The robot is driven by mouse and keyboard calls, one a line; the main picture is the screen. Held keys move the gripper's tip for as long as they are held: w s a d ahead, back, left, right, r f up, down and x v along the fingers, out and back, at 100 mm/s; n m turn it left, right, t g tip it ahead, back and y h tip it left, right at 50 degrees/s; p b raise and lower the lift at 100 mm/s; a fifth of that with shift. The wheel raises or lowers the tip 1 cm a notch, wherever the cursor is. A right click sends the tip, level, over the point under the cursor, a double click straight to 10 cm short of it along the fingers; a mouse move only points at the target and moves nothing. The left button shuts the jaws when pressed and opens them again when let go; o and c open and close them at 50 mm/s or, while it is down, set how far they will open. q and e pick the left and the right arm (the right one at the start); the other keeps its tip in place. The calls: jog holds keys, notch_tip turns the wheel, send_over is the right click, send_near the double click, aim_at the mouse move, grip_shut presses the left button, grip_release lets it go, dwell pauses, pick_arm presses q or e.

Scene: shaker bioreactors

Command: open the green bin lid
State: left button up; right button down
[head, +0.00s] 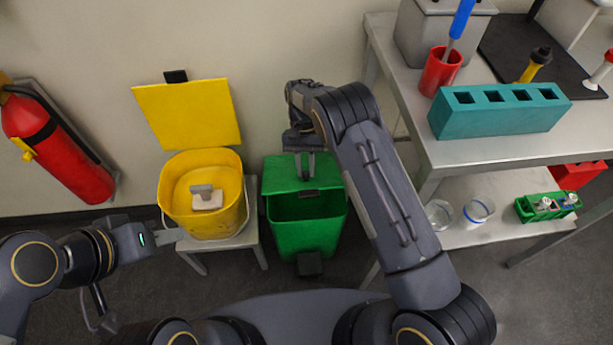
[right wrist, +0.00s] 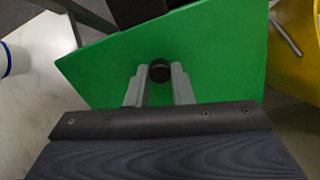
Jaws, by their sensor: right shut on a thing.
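The green bin (head: 306,232) stands on the floor at the centre of the head view. Its green lid (head: 278,178) is on top, with a darker green area below its front edge; I cannot tell exactly how far it is raised. My right gripper (head: 305,172) reaches down over the lid. In the right wrist view, its two fingers are shut on a black knob (right wrist: 160,71) on the green lid (right wrist: 215,60). My arm hides part of the lid's right side. My left gripper (head: 174,237) is low at the left, away from the bin; its opening is unclear.
A yellow bin (head: 172,222) with its lid up stands on a small stool left of the green bin. A metal table (head: 480,152) with a lower shelf stands at right. A red fire extinguisher (head: 65,155) hangs at far left. A black pedal (head: 309,263) is at the green bin's front.

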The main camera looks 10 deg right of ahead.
jog(key=shift+w+r+g+b, duration=0.3)
jog(key=shift+w+r+g, duration=0.3)
jog(key=shift+w+r, duration=0.2)
jog(key=c, duration=1.3)
grip_release()
jog(key=shift+o, duration=0.2)
